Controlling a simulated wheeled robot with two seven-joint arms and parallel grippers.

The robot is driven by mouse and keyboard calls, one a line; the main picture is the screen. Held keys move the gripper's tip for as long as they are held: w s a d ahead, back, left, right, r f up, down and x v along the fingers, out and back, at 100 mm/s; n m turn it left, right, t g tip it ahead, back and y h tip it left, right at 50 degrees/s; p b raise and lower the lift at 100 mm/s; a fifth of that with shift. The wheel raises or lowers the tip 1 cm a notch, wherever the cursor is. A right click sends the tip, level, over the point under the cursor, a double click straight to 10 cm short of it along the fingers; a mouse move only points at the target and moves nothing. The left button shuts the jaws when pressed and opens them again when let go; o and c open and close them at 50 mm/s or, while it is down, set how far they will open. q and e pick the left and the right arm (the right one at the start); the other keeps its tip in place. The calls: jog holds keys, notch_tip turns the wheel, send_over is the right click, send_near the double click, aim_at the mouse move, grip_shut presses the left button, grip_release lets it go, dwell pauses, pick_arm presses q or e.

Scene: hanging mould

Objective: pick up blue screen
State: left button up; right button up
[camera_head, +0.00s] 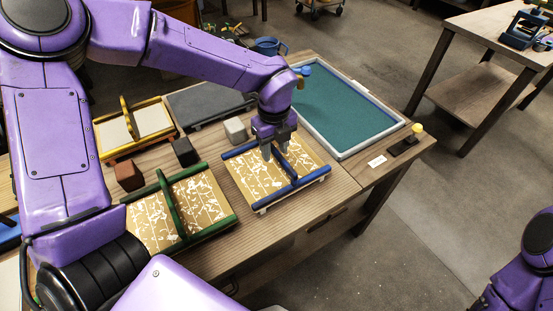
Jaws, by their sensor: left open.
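The blue screen (254,183) lies on the wooden table, a tan mesh panel with white marks, blue rails on two sides and a blue handle bar across its middle. My left gripper (275,151) is over the far part of the screen, pointing down, with its fingers at the blue handle bar. The fingers are open. I cannot tell whether they touch the bar. Part of my right arm shows at the lower right; its gripper is out of view.
A green-handled screen (207,203) lies to the left, with a yellow-framed one (148,128) behind it. Brown (128,175), black (185,151) and grey (236,130) blocks stand near them. A teal-bottomed tray (343,111) is at the back right, and a yellow-knobbed device (417,129) sits near the right edge.

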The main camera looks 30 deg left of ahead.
pick_arm(q)
notch_tip(320, 180, down, 3)
jog(key=shift+s+d+r, duration=0.1)
grip_shut()
